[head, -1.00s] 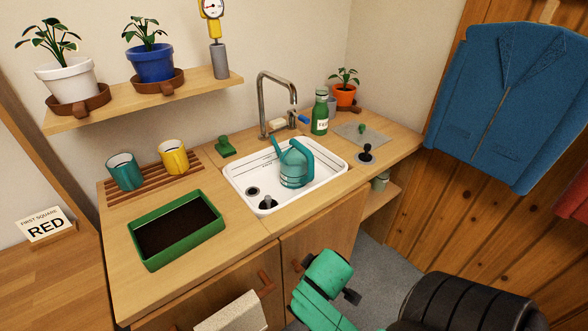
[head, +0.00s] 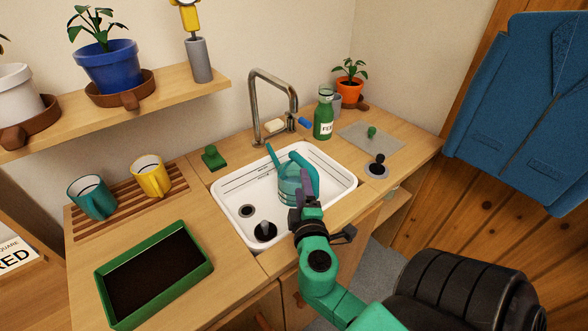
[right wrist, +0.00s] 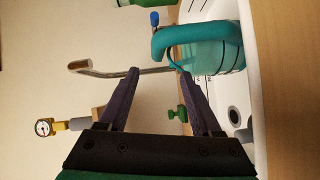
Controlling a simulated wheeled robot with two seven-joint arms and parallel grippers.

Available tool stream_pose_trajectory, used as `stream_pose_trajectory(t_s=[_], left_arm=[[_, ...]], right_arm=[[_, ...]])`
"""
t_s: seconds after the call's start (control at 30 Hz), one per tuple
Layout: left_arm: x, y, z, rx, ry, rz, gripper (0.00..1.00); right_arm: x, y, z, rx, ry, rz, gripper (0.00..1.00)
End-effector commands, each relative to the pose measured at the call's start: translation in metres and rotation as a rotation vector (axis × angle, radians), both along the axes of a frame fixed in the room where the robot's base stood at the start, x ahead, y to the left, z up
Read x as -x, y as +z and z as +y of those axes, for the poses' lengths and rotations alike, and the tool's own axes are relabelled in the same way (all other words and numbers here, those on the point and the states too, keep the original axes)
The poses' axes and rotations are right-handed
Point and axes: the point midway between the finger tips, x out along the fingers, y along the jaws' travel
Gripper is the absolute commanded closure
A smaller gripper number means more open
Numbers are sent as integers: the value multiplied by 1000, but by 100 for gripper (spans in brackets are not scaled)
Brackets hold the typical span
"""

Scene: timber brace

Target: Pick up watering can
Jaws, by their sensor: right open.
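The teal watering can (head: 286,184) stands in the white sink (head: 233,215), with its spout up to the left and its thick handle on the right. It also shows in the right wrist view (right wrist: 214,57), where the handle curves close to one fingertip. My right gripper (head: 304,180) is open and empty at the front right of the can in the head view, hiding part of its body. In the right wrist view its two dark fingers (right wrist: 156,80) are spread apart with nothing between them. I cannot tell whether a finger touches the can. My left gripper is not in view.
A curved metal tap (head: 254,105) rises behind the sink. A green bottle (head: 324,116) and an orange plant pot (head: 349,92) stand at the back right. Teal (head: 97,203) and yellow (head: 151,181) mugs sit on a slatted rack left. A green soil tray (head: 200,248) lies at front left.

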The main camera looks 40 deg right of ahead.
Motion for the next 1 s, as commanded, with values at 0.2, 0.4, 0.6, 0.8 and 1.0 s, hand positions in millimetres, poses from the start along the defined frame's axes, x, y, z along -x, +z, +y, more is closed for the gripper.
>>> stream_pose_trajectory(t_s=[0.2, 0.4, 0.6, 0.8, 1.0], left_arm=[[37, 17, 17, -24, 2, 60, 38], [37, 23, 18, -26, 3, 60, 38], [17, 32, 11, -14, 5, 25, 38], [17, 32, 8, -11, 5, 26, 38], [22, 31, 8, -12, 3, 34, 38]], right_arm=[[-48, 1, -32, 3, -4, -2, 34], [-71, -3, -48, 1, -3, -1, 34], [-103, -7, -67, 2, -3, -2, 34], [-109, -11, -72, -2, -4, 0, 34], [-109, -11, -71, -2, -4, 0, 84]])
